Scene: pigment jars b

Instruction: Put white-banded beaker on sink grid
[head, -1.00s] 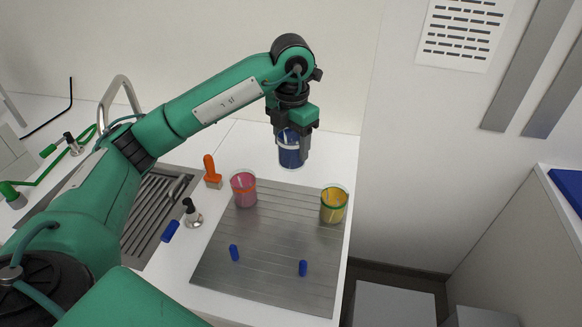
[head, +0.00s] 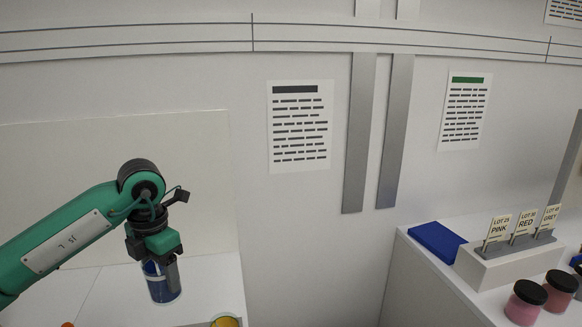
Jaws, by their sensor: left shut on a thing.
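The white-banded beaker (head: 161,284) holds something dark blue and has a pale band near its top. My left gripper (head: 157,259) is shut on it from above and holds it upright, over or near the white counter at lower left in the head view. I cannot tell whether its base touches the counter. The sink grid is out of view now. My right gripper is not in view.
The rim of a yellow beaker (head: 225,320) shows at the bottom edge. At right, a white counter carries a blue pad (head: 437,242), a label holder (head: 510,262) and dark-lidded jars (head: 526,302). A gap separates the two counters.

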